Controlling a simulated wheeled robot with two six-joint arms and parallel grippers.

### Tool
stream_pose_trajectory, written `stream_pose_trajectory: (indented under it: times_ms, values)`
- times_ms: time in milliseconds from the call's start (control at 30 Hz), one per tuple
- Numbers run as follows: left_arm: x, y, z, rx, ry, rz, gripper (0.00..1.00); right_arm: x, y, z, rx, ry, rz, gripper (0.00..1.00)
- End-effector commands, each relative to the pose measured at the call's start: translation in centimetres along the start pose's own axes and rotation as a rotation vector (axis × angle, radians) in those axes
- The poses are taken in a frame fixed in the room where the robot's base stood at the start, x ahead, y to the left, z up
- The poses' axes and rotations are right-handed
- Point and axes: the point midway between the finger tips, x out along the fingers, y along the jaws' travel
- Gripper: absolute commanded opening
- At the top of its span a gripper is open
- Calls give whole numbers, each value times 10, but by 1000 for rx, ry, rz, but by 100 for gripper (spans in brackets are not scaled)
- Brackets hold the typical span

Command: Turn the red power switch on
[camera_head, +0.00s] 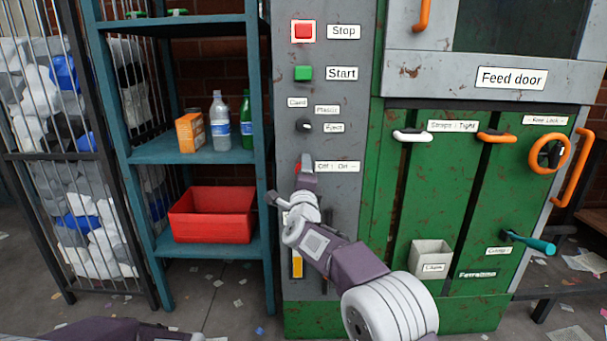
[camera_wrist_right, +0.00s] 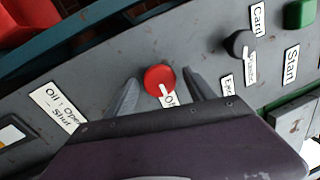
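The red power switch (camera_wrist_right: 159,77) is a round red knob with a white pointer mark on the grey panel. In the wrist view the mark points down toward its partly hidden label (camera_wrist_right: 169,100). My right gripper (camera_wrist_right: 162,80) is open, with one grey finger on each side of the knob. Gaps show between the fingers and the knob, and nothing is held. In the head view my right gripper (camera_head: 305,172) covers most of the switch; only a red edge (camera_head: 297,168) shows left of the "Off - On" label (camera_head: 337,167).
Above the switch on the panel are a dark selector knob (camera_head: 304,126), a green Start button (camera_head: 303,73) and a red Stop button (camera_head: 303,31). A teal shelf (camera_head: 200,152) with a red bin (camera_head: 212,228) stands left.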

Motion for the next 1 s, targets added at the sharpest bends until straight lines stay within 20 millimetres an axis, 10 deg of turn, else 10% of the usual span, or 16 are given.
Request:
stream_pose_trajectory:
  times_ms: [700,1000]
  values:
    - [-11,0,-1,0,0,0,36,-86,-1,1,0,-1,2,63]
    - [-11,0,-1,0,0,0,36,-91,0,0,0,0,0,63]
